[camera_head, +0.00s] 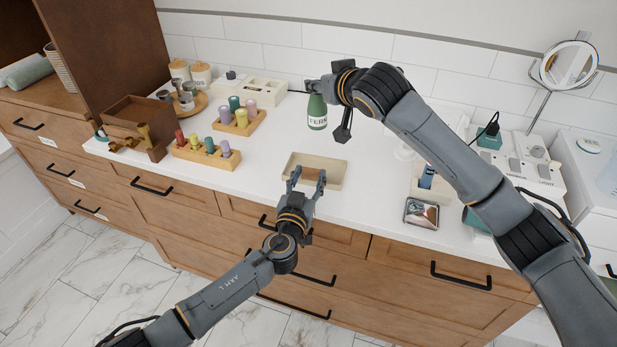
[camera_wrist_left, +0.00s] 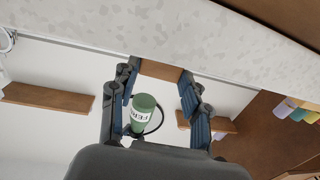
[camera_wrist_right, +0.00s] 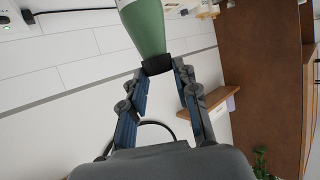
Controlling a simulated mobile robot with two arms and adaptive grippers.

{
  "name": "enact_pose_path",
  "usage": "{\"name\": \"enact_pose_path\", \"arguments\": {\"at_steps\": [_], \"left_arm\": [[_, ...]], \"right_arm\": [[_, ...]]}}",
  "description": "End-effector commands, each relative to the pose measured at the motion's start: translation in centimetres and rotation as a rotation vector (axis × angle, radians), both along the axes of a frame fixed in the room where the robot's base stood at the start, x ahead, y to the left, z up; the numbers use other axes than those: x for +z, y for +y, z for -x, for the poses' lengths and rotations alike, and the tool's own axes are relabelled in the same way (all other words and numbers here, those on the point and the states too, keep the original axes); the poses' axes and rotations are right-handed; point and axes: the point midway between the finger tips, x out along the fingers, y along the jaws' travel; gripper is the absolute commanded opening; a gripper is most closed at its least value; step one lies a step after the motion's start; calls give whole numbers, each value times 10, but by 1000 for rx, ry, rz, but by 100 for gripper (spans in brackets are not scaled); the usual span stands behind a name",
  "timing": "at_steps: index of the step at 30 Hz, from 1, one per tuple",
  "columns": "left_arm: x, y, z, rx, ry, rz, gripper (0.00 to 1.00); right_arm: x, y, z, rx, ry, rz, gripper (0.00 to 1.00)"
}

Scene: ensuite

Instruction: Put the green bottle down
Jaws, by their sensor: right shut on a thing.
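The green bottle (camera_head: 317,113) has a white label reading "FERN" and hangs upright from my right gripper (camera_head: 318,86) above the back of the white counter. In the right wrist view the bottle (camera_wrist_right: 144,27) has its dark cap (camera_wrist_right: 157,64) between the fingertips, and the gripper is shut on it. It also shows beyond the left fingers in the left wrist view (camera_wrist_left: 142,113).
Two wooden racks (camera_head: 207,154) (camera_head: 239,123) of coloured bottles stand left of the tray. A beige bin (camera_head: 430,187) and a small framed item (camera_head: 421,213) lie to the right. A round mirror (camera_head: 567,65) stands at the back right. Counter around the tray is clear.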

Motion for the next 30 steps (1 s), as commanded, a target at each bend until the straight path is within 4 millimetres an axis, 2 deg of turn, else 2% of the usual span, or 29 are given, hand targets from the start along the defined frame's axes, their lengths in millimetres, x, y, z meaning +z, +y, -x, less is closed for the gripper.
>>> {"name": "enact_pose_path", "arguments": {"at_steps": [5, 18, 23, 30], "left_arm": [[0, 0, 0, 0, 0, 0, 14], [0, 0, 0, 0, 0, 0, 13], [0, 0, 0, 0, 0, 0, 13], [0, 0, 0, 0, 0, 0, 13]], "right_arm": [[-6, 1, 0, 1, 2, -7, 0], [-75, -2, -1, -2, 9, -23, 0], [-91, -2, -1, -2, 8, -24, 0], [-128, -2, -1, -1, 10, -25, 0]]}}
